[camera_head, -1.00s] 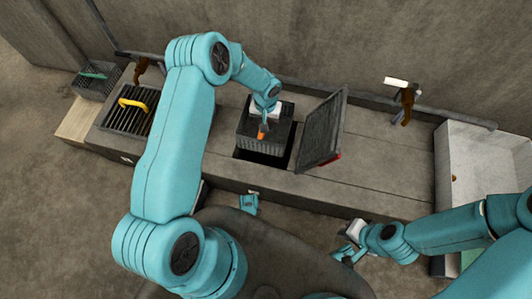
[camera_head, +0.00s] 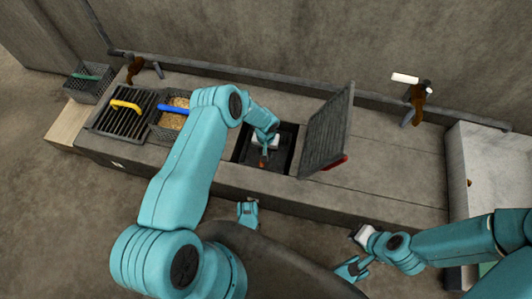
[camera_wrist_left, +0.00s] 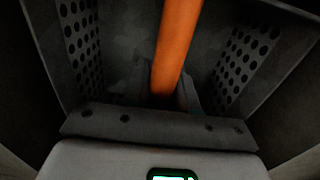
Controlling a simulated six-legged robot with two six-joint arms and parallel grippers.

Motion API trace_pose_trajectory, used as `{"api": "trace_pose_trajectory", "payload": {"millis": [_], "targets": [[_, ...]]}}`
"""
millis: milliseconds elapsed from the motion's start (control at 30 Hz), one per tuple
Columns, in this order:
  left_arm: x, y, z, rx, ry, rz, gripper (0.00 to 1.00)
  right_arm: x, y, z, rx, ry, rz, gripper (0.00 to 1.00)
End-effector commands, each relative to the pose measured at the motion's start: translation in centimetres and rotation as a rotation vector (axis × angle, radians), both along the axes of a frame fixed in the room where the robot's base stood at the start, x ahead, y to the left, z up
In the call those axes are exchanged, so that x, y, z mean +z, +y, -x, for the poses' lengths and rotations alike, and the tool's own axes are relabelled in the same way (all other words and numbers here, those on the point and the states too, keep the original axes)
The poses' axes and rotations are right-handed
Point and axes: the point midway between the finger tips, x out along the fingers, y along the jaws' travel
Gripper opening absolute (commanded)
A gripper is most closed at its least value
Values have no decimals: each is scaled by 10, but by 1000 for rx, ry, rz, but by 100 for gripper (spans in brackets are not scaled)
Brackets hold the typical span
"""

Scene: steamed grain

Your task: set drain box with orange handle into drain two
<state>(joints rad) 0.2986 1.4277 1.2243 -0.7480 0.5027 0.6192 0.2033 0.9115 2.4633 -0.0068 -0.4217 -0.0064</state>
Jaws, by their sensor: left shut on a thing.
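The dark drain box (camera_head: 256,158) sits down inside the square drain opening in the long counter, its rim around or below counter level. Its orange handle (camera_head: 262,164) shows just under my left gripper (camera_head: 264,154), which is shut on it. In the left wrist view the orange handle (camera_wrist_left: 176,45) runs between the fingers, with the box's perforated walls (camera_wrist_left: 82,45) on both sides. Whether the box rests on the bottom cannot be seen.
A grate lid with a red handle (camera_head: 328,130) stands raised right beside the opening. To the left are a grate with a yellow handle (camera_head: 125,106) and a grain-filled drain with a blue handle (camera_head: 174,109). A wall tap (camera_head: 415,95) stands behind. The counter right of the lid is clear.

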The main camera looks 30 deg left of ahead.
Motion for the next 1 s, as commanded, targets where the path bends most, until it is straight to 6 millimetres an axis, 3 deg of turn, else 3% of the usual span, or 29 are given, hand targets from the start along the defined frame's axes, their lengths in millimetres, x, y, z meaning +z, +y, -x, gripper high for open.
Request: {"api": "trace_pose_trajectory", "payload": {"millis": [33,400,433,500,833,1000], "targets": [[-7,0,-1,1,-2,-1,0,-5,0,-2,0,-6,2,0],[-9,0,-1,1,-2,-1,0,-7,-1,-4,-2,-14,2,0],[-9,0,0,1,-1,0,31,-7,-1,-5,-2,-15,2,0],[-8,0,0,1,-1,0,53,-6,-1,-4,-2,-15,2,0],[-5,0,0,1,-1,0,53,-2,-1,-3,-2,-11,1,0],[24,1,-1,0,-2,-1,53,13,1,6,2,18,-4,0]]}}
